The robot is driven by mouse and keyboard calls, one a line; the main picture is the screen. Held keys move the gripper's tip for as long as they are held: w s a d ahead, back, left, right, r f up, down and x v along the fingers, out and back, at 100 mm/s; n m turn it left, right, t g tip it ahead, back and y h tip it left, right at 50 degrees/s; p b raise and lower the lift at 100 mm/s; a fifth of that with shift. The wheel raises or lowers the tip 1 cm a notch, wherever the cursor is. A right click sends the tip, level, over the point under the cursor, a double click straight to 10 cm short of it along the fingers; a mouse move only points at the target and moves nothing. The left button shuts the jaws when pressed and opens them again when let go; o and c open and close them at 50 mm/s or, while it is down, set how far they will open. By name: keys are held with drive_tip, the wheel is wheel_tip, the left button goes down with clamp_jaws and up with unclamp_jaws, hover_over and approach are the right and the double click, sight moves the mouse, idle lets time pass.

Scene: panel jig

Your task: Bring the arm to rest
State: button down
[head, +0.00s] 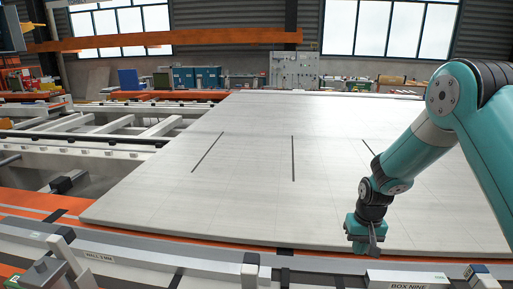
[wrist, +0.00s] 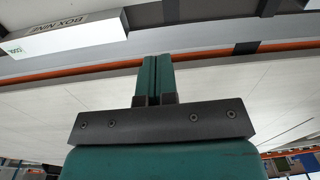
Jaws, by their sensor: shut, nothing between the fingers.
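My arm reaches in from the right in the head view, its teal links bent down over the near edge of the large pale panel (head: 250,190). My gripper (head: 373,252) hangs at the front right, near the panel's edge. In the wrist view my gripper (wrist: 154,62) shows its two teal fingers pressed together with nothing between them. The panel also shows in the wrist view (wrist: 230,85) beyond the fingers. I cannot tell the exact gap between the fingertips and the surface below.
A white box labelled BOX NINE (head: 405,279) lies on the front rail, close to the gripper; it shows in the wrist view (wrist: 65,38). A grey rail labelled WALL 2 MM (head: 130,264) runs along the front. Dark slots (head: 293,158) mark the panel. The panel's middle is clear.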

drive_tip(key=s+a+r+n+y, duration=0.1)
drive_tip(key=s+a+r+n, duration=0.1)
drive_tip(key=s+a+r, duration=0.55)
drive_tip(key=s+a+r+n+y, duration=0.15)
drive_tip(key=s+a+r, duration=0.25)
drive_tip(key=r, duration=0.6)
drive_tip(key=s+a+r+n, duration=0.2)
drive_tip(key=s+r, duration=0.1)
drive_tip(key=s, duration=0.5)
drive_tip(key=s+a+r+n+y, duration=0.1)
drive_tip(key=s+a+r+n, duration=0.2)
drive_tip(key=s, duration=0.6)
drive_tip(key=shift+s+r, duration=0.2)
drive_tip(key=shift+r, duration=0.2)
